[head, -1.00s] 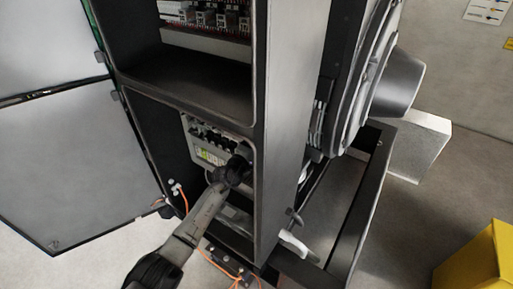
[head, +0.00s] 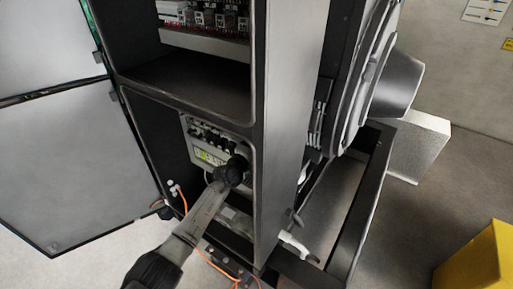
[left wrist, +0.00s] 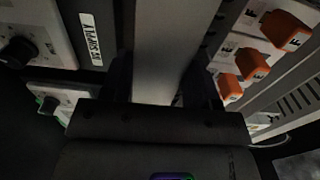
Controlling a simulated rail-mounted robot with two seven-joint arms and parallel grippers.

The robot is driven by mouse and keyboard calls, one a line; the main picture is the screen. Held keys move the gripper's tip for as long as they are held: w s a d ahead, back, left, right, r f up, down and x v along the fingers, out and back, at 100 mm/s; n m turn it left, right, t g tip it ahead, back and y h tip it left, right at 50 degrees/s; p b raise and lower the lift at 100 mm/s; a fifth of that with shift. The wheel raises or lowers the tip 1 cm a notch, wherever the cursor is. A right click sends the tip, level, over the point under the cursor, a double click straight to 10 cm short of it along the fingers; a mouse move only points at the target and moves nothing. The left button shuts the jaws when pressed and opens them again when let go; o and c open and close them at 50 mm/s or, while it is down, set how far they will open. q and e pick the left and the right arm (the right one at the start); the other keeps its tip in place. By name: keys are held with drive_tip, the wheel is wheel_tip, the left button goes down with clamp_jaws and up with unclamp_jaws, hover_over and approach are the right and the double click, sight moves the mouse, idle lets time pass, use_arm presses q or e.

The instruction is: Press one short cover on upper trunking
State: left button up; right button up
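My left arm reaches into the cabinet's lower compartment in the head view; its dark wrist (head: 236,171) hides the gripper's fingers there. In the left wrist view the two dark fingers of my left gripper (left wrist: 157,80) stand apart on either side of a long pale grey strip (left wrist: 165,40). The strip looks like trunking or its cover; I cannot tell whether the fingers grip it. No separate short cover can be made out. A pale horizontal strip (head: 205,44), perhaps trunking, runs along the bottom of the upper equipment. My right gripper is not in view.
Orange blocks (left wrist: 253,65) stand right of the strip, and panels with black knobs (left wrist: 17,52) stand left. The cabinet's side wall (head: 281,120) bounds the compartment on the right. The open door (head: 65,165) stands at left. Orange cables (head: 182,198) hang near the bottom.

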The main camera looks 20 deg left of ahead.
use_arm(q)
drive_tip(key=o, duration=0.4)
drive_tip(key=shift+o, duration=0.3)
drive_tip(key=shift+f, duration=0.1)
drive_tip(key=shift+f, duration=0.1)
